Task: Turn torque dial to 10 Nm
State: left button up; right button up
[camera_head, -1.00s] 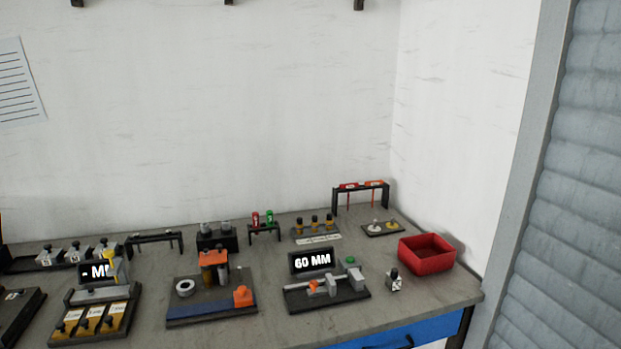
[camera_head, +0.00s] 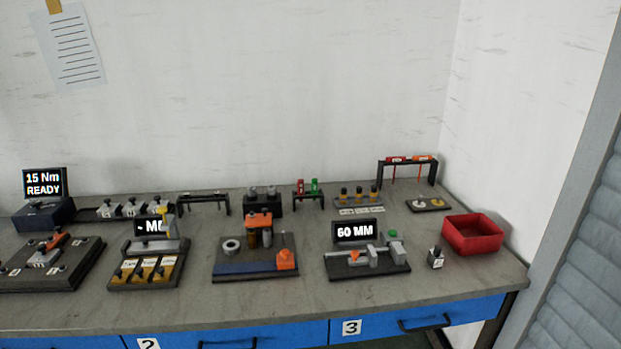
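A small black display (camera_head: 44,183) at the far left reads "15 Nm READY". It stands on a dark blue box (camera_head: 43,214) at the back of the bench. In front of it is a black plate (camera_head: 78,277) with a grey and orange piece (camera_head: 52,246) and small pale labelled marks. I cannot tell which part is the torque dial. Neither of my grippers is in view.
The grey bench (camera_head: 285,306) holds several fixtures, including one with a "60 MM" display (camera_head: 355,232) and one with an orange-topped press (camera_head: 258,220). A red bin (camera_head: 472,234) stands at the right. Blue drawers (camera_head: 290,335) are below. The bench's front strip is clear.

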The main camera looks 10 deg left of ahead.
aim_at(37, 204)
jog(key=u, duration=1.75)
jog(key=i+j, duration=0.1)
jog(key=j, duration=0.45)
jog(key=i+j+z, duration=0.15)
jog(key=j, duration=1)
jog(key=i+z, duration=0.05)
jog(key=i, duration=0.05)
